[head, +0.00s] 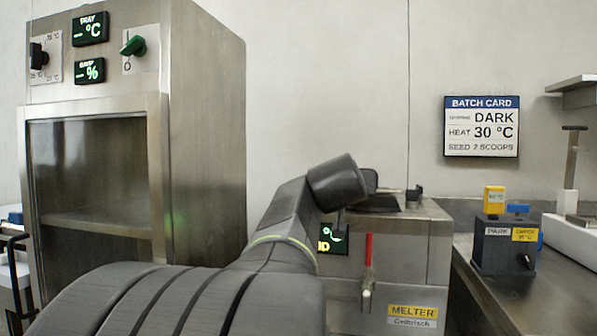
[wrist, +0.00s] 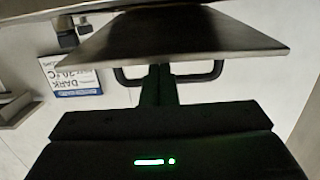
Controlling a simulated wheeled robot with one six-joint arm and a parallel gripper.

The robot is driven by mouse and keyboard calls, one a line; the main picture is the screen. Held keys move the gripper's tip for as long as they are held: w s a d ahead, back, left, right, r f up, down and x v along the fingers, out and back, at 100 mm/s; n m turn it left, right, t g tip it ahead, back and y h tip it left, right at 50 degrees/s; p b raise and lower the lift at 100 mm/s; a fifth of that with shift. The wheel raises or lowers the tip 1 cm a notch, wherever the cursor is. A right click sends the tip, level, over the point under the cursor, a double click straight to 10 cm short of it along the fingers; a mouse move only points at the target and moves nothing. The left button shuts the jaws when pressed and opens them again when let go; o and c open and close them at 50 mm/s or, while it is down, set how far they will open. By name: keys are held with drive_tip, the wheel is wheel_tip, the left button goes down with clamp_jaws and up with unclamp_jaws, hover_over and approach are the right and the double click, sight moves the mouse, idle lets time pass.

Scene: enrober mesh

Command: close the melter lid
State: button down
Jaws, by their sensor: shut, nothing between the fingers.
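The melter (head: 412,268) is a steel box with a yellow MELTER label and a red-handled tap on its front. A dark flat piece (head: 380,205) lies on its top, partly behind my arm; I cannot tell how far the lid stands open there. In the wrist view, a flat dark panel (wrist: 190,36), which looks like the lid, spans the frame close ahead. A black bar handle (wrist: 217,75) shows below its edge. My gripper (wrist: 160,75) is shut and empty, its fingertips at the panel's edge beside the handle. Contact is not clear. The fingertips are hidden in the head view.
A tall steel cabinet (head: 208,140) stands left of the melter. On the right counter (head: 465,300) are a dark box (head: 492,247) with yellow and blue pieces and a white scale-like unit (head: 570,240). A batch card (head: 482,126) hangs on the wall.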

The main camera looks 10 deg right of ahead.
drive_tip(key=shift+s+f+b, duration=0.15)
drive_tip(key=shift+f+b, duration=0.2)
drive_tip(key=shift+f, duration=0.9)
drive_tip(key=shift+r, duration=0.1)
